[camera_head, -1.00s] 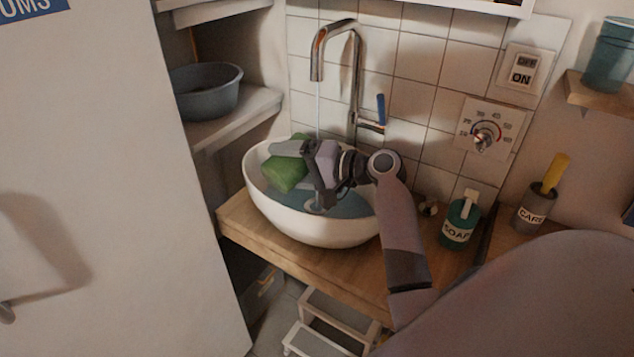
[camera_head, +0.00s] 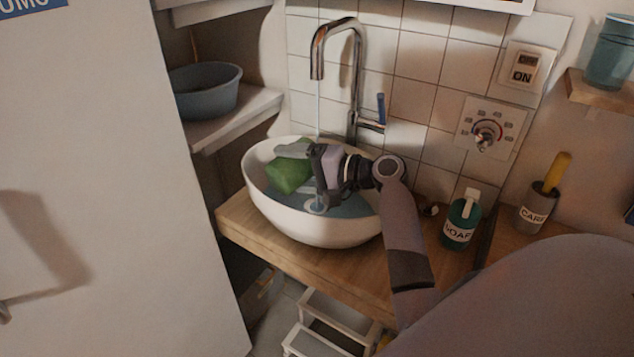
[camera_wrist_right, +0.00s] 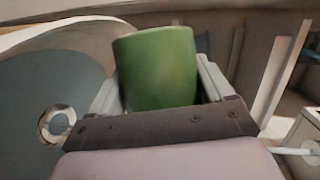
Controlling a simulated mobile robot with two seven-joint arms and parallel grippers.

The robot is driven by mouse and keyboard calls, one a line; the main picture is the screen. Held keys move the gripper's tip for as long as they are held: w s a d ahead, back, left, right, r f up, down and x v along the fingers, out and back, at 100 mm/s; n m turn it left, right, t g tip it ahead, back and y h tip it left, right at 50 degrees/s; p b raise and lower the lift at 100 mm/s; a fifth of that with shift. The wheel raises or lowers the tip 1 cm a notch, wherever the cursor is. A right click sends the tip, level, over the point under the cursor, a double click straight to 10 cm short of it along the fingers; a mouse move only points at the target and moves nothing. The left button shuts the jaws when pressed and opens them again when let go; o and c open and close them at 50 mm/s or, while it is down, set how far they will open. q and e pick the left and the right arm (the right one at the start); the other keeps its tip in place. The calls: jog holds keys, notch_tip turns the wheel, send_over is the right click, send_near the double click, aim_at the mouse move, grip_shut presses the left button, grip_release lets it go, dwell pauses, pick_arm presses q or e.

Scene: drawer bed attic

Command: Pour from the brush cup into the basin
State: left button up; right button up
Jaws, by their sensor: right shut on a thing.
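My right gripper (camera_head: 296,160) is shut on the green brush cup (camera_head: 288,176) above the left part of the white basin (camera_head: 318,228). The cup is tilted well over in the head view. In the right wrist view, the cup (camera_wrist_right: 157,70) sits between the two fingers (camera_wrist_right: 160,92). The cup's inside is hidden, and I cannot tell whether anything comes out of it. Bluish water (camera_head: 345,206) and a round drain (camera_head: 315,206) show in the basin. My left gripper is out of view.
A chrome tap (camera_head: 335,40) runs a thin stream just behind my gripper. A soap bottle (camera_head: 461,220) and a grey cup (camera_head: 536,207) with a yellow handle stand to the right. A grey-blue tub (camera_head: 206,90) is on the left shelf. A white stool (camera_head: 335,310) stands below.

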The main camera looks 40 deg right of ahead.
jog(key=shift+d+f+m+y+b, duration=0.25)
jog(key=shift+f+m+y+b, duration=0.25)
jog(key=shift+f, duration=0.5)
jog(key=shift+w+d+r+m, duration=0.1)
jog(key=shift+r+m, duration=0.1)
jog(key=shift+m, duration=0.2)
dwell(0.3)
